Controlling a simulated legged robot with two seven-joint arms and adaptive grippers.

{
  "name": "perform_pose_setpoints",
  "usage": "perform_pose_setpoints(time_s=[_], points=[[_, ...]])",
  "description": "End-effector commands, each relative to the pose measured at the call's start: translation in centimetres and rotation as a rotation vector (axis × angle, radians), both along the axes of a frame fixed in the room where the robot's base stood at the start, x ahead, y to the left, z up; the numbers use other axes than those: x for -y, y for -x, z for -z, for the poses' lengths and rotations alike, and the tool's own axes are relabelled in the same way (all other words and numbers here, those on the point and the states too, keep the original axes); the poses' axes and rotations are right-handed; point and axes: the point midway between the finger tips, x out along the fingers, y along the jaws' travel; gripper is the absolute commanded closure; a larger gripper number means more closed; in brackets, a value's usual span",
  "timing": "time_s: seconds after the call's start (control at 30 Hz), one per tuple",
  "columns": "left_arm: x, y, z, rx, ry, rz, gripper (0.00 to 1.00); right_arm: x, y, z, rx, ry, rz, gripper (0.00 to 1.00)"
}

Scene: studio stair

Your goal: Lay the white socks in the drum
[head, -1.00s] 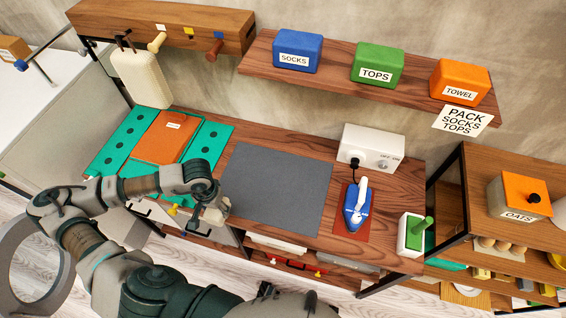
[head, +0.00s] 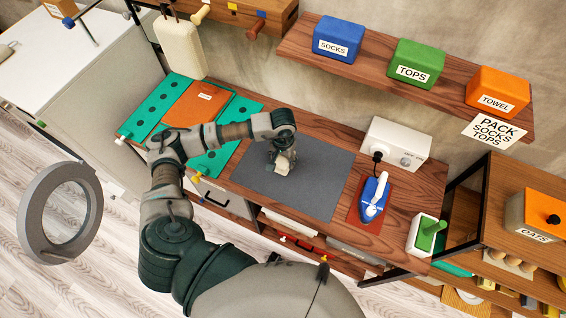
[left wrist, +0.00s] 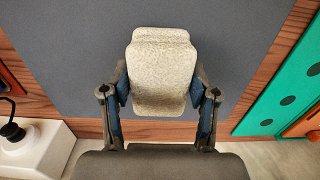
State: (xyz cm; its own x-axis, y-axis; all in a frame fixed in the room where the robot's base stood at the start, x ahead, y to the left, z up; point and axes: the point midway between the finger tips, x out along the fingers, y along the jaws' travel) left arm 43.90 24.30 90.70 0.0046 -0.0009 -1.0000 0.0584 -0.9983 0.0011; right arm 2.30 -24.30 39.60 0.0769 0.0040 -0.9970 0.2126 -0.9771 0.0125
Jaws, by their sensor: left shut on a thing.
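My left gripper (head: 284,155) is over the grey mat (head: 325,185) on the wooden bench. It is shut on the pale, folded white socks (head: 283,168). In the left wrist view the off-white, textured bundle (left wrist: 163,75) sits between the two fingers, with the mat behind it. I cannot tell whether the socks touch the mat. A grey ring (head: 31,222), which looks like a round machine door, stands at the lower left. The drum's inside does not show. My right gripper is not in view.
A blue iron (head: 373,196) on a red pad and a white control box (head: 392,145) stand right of the mat. A teal board (head: 160,105) with an orange folder lies left. Labelled boxes sit on the shelf (head: 435,92) above. A white-topped unit (head: 45,65) is far left.

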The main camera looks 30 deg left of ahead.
Motion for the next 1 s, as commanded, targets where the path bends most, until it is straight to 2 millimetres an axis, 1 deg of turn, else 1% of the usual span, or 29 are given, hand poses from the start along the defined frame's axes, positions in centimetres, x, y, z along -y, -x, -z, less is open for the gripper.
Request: perform_pose_setpoints(time_s=[0.2,0.23,0.57,0.6,0.7,1.0], points=[[0.1,0.1,2.9,-0.005,0.000,0.000,0.77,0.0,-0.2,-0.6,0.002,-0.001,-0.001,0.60],[0.1,0.1,3.1,-0.004,-0.001,0.001,0.77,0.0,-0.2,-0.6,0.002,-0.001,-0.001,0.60],[0.1,0.1,3.5,-0.001,-0.001,0.001,0.77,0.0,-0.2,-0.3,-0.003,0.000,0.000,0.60],[0.1,0.1,3.6,-0.002,-0.001,0.001,0.38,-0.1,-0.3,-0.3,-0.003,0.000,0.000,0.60],[0.0,0.1,3.5,-0.002,0.000,0.000,0.15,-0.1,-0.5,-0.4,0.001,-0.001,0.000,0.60],[0.0,0.1,3.4,-0.002,0.000,0.000,0.15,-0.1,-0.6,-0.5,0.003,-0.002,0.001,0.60]])
